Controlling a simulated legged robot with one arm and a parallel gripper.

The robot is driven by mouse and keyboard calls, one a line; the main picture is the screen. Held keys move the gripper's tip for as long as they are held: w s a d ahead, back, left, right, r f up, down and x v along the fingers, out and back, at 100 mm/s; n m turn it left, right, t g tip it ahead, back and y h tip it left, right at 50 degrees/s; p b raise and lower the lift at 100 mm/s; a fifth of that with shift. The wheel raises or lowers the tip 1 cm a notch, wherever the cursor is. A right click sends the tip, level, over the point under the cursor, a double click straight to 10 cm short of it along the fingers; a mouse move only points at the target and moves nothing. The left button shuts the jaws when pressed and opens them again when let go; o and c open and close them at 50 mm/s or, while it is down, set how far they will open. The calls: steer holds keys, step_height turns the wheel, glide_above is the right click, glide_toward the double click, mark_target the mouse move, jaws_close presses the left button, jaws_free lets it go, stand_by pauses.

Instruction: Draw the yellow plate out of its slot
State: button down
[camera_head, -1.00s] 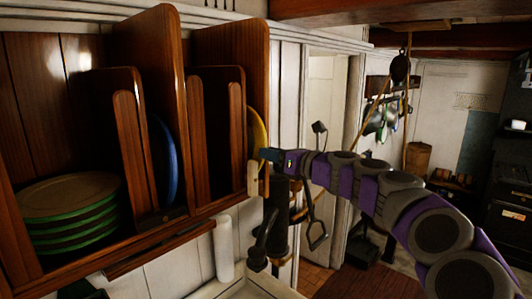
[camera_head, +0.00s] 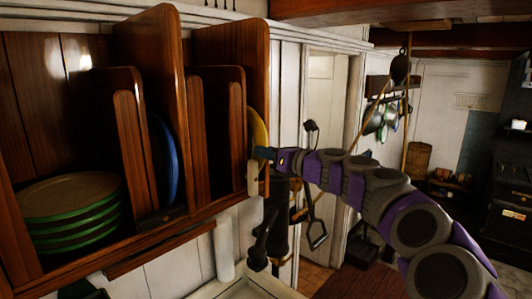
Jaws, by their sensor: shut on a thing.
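The yellow plate (camera_head: 259,133) stands upright at the right end of the wooden plate rack (camera_head: 228,45). Only a narrow edge of it shows, beside the tall right-hand divider. My gripper (camera_head: 261,160) is at the plate's near edge, with my purple and grey arm reaching in from the right. The gripper is shut on the yellow plate's edge. The fingertips are small here, and the exact contact is hard to see.
A blue plate (camera_head: 165,160) stands in the slot to the left. Several green-rimmed plates (camera_head: 72,208) are stacked in the left bay. A dark pump-like fixture (camera_head: 277,225) is below my gripper. Open room lies to the right, past the doorway.

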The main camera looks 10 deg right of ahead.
steer(key=shift+r+p, duration=1.25)
steer(key=shift+p, duration=0.3)
steer(key=shift+s, duration=0.1)
steer(key=p+v, duration=0.5)
steer(key=v, duration=1.7)
steer(key=shift+a, duration=0.15)
stand_by(1.7)
